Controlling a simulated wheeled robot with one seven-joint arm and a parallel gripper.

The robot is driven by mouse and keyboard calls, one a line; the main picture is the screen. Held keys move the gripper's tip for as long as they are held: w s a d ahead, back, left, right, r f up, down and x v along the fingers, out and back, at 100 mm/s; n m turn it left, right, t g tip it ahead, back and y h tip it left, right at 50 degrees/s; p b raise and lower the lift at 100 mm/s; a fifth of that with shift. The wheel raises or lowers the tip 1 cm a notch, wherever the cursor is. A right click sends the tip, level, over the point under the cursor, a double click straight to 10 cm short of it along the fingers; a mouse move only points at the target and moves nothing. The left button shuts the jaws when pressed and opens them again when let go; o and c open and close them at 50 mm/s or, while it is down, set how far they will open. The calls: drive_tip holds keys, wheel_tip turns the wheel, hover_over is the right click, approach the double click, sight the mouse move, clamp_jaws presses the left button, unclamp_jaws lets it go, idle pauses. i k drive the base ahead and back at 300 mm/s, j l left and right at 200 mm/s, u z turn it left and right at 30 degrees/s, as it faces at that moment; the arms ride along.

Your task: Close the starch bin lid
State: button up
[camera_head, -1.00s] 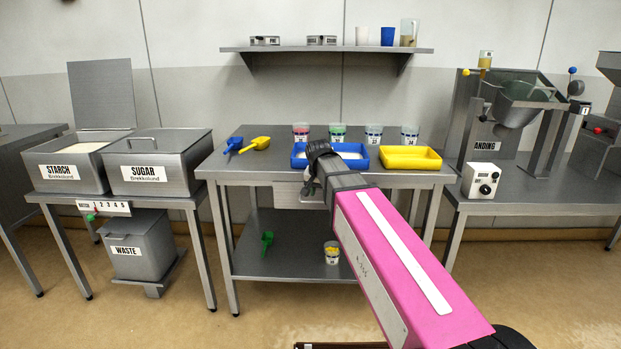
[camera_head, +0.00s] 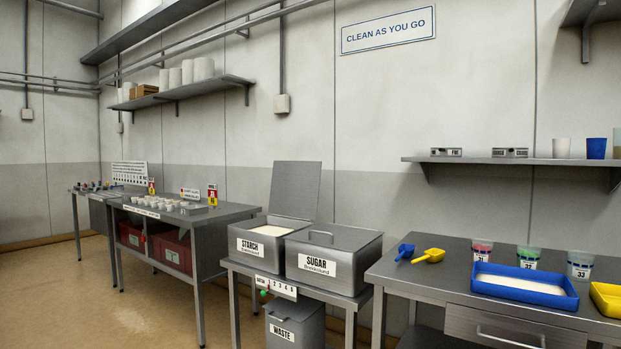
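The starch bin (camera_head: 262,242) is a grey metal box labelled STARCH on a metal stand, left of the sugar bin. Its lid (camera_head: 296,189) stands open, upright at the back of the bin. White powder (camera_head: 270,231) shows inside. The sugar bin (camera_head: 333,262) is right beside it, with its handled lid (camera_head: 334,241) shut. My arm and gripper are outside the present view.
A waste bin (camera_head: 295,328) stands under the bins. On the right, a table (camera_head: 420,275) holds blue and yellow scoops, cups and trays. On the left, a bench (camera_head: 228,212) holds small white cups. Open floor (camera_head: 150,300) lies front left.

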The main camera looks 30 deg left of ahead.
sight(295, 185)
drive_tip(key=i+j, duration=0.1)
drive_tip(key=j, duration=0.3)
drive_tip(key=i+j, duration=0.1)
drive_tip(key=j, duration=0.3)
drive_tip(key=i+j, duration=0.15)
drive_tip(key=j, duration=0.2)
drive_tip(key=i+j, duration=0.1)
drive_tip(key=j, duration=0.3)
drive_tip(key=i+j, duration=0.1)
drive_tip(key=j, duration=0.3)
drive_tip(key=i+j, duration=0.1)
drive_tip(key=j, duration=0.3)
drive_tip(key=j+u, duration=0.2)
drive_tip(key=u, duration=0.15)
drive_tip(key=i+j+u, duration=0.1)
drive_tip(key=u, duration=0.25)
drive_tip(key=i+j+u, duration=0.1)
drive_tip(key=u, duration=0.25)
